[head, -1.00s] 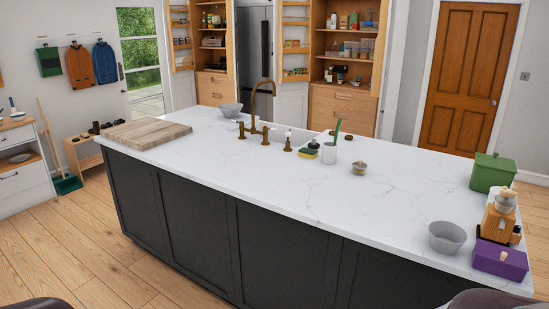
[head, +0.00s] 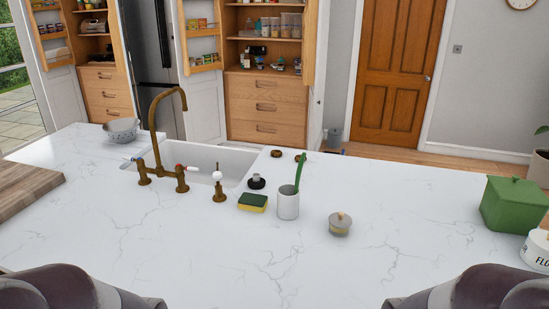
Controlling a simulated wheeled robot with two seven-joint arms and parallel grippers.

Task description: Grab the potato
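I cannot make out a potato in the head view. Parts of my two arms show at the bottom left and bottom right corners. Both of my grippers are outside the picture.
The counter holds a brass tap (head: 160,160), a sink (head: 215,160), a grey colander (head: 122,129), a sponge (head: 252,202), a white cup (head: 288,203), a lidded jar (head: 340,223), a green box (head: 512,205) and a wooden board (head: 22,188). The front middle is clear.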

